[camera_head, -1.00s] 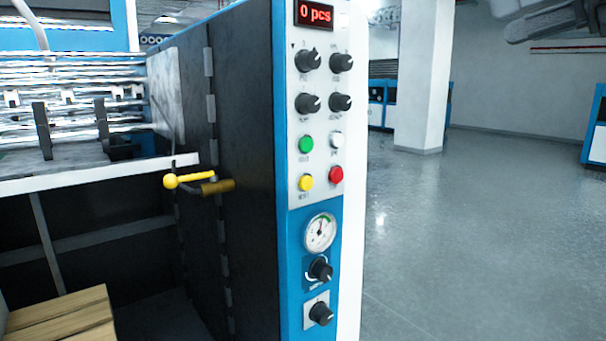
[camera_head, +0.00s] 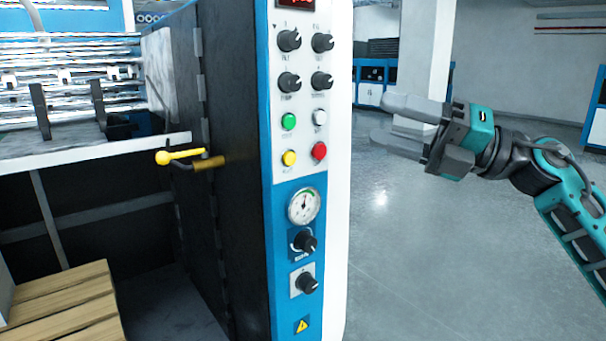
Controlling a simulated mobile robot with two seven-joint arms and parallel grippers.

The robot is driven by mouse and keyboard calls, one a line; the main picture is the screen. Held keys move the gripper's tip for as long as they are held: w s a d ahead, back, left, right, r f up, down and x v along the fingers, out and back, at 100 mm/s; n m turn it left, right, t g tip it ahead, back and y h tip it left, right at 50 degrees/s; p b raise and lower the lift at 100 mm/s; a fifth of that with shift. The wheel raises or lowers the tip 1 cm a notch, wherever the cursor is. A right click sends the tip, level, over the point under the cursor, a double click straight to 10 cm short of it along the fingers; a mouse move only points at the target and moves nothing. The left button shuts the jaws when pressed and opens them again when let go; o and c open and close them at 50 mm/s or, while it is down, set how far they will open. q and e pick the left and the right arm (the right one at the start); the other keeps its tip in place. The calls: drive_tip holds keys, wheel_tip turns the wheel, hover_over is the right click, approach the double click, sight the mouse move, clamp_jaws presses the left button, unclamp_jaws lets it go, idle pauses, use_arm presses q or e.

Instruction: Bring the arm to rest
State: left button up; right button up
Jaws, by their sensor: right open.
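My right gripper (camera_head: 388,124) is in the head view at the right, with its arm coming in from the right edge. Its two grey fingers point left and are spread apart, with nothing between them. It hangs in the air to the right of the machine's control panel (camera_head: 310,145), apart from it in the picture. The far floor shows behind it. My left gripper is not in view.
The laminating machine fills the left and middle, with knobs, coloured buttons, a pressure gauge (camera_head: 304,206) and a yellow-knobbed lever (camera_head: 165,158). Wooden slats (camera_head: 65,308) lie at the lower left. A white pillar (camera_head: 425,55) stands behind. Open grey floor (camera_head: 440,270) lies to the right.

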drive_tip(key=d+f+m+t+h, duration=0.3)
drive_tip(key=f+m+t+h, duration=0.85)
drive_tip(key=f+m, duration=1.5)
drive_tip(key=s+d+f+m+g+h, duration=0.1)
drive_tip(key=s+f+m+g+h, duration=0.2)
drive_tip(key=s+f, duration=0.7)
drive_tip(key=s+d+f+m+g+h+p, duration=0.1)
drive_tip(key=s+f+m+g+h, duration=0.2)
drive_tip(key=s+f+m, duration=0.4)
drive_tip(key=s+f, duration=0.3)
drive_tip(key=f, duration=0.6)
drive_tip(key=shift+d, duration=0.25)
drive_tip(key=shift+r, duration=0.1)
